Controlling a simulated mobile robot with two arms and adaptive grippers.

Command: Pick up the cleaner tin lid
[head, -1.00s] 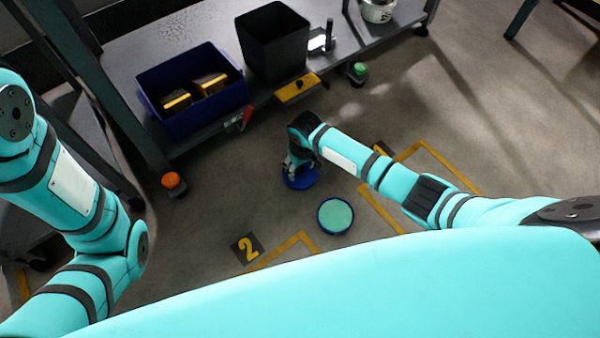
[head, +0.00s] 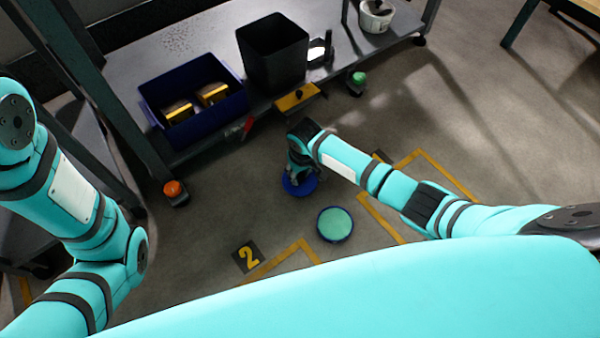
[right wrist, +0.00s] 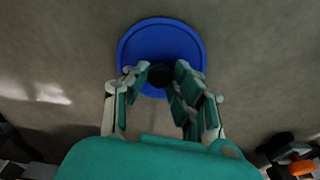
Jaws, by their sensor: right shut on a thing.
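The cleaner tin lid is a round blue disc with a dark knob in its middle; it shows in the right wrist view (right wrist: 160,38) and in the head view (head: 299,187). My right gripper (right wrist: 160,78) is shut on the lid's dark knob, its fingers on either side. In the head view my right gripper (head: 299,170) covers part of the lid. An open round blue tin with pale green contents (head: 335,224) stands on the floor, right of and nearer than the lid. My left arm is at the left edge; its gripper is out of view.
Yellow floor lines and a "2" marker (head: 248,257) lie nearby. Open floor extends right.

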